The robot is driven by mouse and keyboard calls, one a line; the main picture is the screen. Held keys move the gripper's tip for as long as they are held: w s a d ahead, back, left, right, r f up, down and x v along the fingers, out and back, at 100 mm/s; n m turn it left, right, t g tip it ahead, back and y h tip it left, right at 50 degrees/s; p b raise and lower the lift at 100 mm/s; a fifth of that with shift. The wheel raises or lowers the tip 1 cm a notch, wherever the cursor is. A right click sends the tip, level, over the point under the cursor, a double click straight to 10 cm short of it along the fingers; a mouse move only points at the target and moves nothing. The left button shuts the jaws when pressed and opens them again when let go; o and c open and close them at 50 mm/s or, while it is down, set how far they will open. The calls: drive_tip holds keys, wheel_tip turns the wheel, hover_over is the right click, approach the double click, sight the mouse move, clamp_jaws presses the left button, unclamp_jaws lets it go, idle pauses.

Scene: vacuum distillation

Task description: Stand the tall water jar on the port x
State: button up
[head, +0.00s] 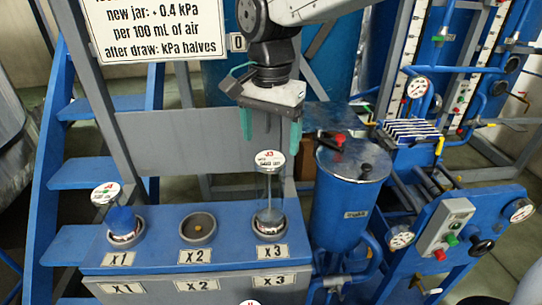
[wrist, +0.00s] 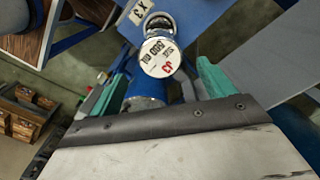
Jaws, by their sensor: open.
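A tall clear jar (head: 269,195) with a white, red-marked lid stands upright on the port labelled X3. Its lid (wrist: 160,57) shows in the wrist view, just beyond the gap between my fingers; the small print is hard to read. My gripper (head: 271,122) is open and empty above this jar, with its green fingers apart and pointing down. The port X2 (head: 198,228) is empty. A shorter jar with blue contents (head: 121,221) and a white lid stands on port X1. I cannot tell for certain which jar holds water.
The ports sit on a blue bench (head: 160,252). A blue cylindrical tank (head: 345,200) stands close right of X3. A white lid-like disc (head: 250,302) is cut off at the bottom edge. A sign (head: 152,28) hangs behind, with blue stairs (head: 85,173) at left.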

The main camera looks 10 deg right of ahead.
drive_tip(key=shift+r, duration=1.4)
drive_tip(key=shift+s+d, duration=0.15)
drive_tip(key=shift+d, duration=0.2)
drive_tip(key=s+d+f+n, duration=0.2)
drive_tip(key=s+d+n, duration=0.1)
drive_tip(key=s+d, duration=0.6)
drive_tip(key=s+d+f+n+t, duration=0.1)
drive_tip(key=s+d+f+n, duration=0.2)
drive_tip(key=s+d, duration=0.7)
drive_tip(key=shift+s+d+f+n, duration=0.15)
drive_tip(key=shift+d+f+n, duration=0.1)
drive_tip(key=shift+d+n, duration=0.35)
drive_tip(key=shift+c, duration=0.3)
